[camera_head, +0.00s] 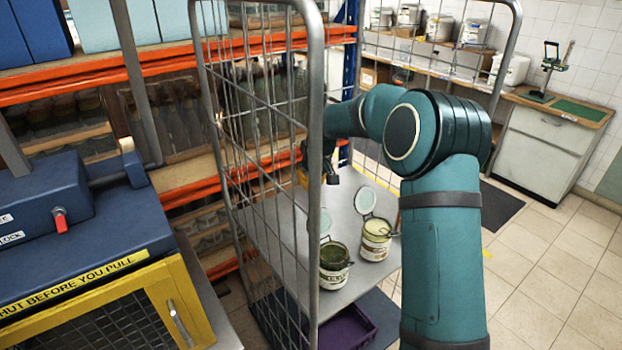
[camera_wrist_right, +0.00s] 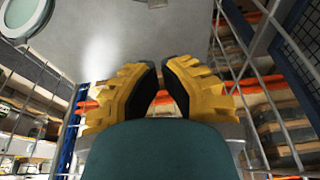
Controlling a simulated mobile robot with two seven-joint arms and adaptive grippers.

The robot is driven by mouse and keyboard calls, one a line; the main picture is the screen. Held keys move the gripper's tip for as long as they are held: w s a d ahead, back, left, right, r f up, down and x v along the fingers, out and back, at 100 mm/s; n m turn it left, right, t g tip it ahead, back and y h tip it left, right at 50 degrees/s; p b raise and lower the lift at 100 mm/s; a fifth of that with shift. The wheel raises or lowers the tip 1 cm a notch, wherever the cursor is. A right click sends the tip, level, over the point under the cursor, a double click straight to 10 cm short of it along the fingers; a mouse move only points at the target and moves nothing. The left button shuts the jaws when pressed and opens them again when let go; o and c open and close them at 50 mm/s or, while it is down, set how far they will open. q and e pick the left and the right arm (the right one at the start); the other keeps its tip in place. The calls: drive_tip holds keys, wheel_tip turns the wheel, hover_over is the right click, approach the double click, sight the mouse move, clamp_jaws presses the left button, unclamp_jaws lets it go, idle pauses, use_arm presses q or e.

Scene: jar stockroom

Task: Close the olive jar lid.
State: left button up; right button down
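Two glass jars with raised lids stand on the grey cage shelf (camera_head: 340,212). The nearer jar (camera_head: 334,268) has dark green contents, and its lid (camera_head: 326,222) is partly behind the cage post. The other jar (camera_head: 376,240) looks paler, and its round pale lid (camera_head: 365,201) stands up. The labels are too small to read, so I cannot tell which is the olive jar. My right gripper (camera_head: 331,178) is above the shelf, behind the jars. A round lid (camera_wrist_right: 25,14) shows at top left there.
The wire side of the roll cage (camera_head: 265,130) stands left of the jars. Orange-beamed racking (camera_head: 100,75) with more jars is behind it. A purple crate (camera_head: 345,328) sits below the shelf. A blue and yellow machine (camera_head: 85,220) is at the left.

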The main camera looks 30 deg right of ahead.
drive_tip(key=shift+s+f+b, duration=0.1)
drive_tip(key=shift+s+f, duration=0.15)
drive_tip(key=shift+f, duration=0.65)
drive_tip(key=shift+s+f+b, duration=0.1)
drive_tip(key=shift+s+f, duration=0.15)
drive_tip(key=shift+f, duration=0.6)
drive_tip(key=shift+s+f+b, duration=0.1)
drive_tip(key=shift+s+f, duration=0.15)
drive_tip(key=shift+f, duration=0.65)
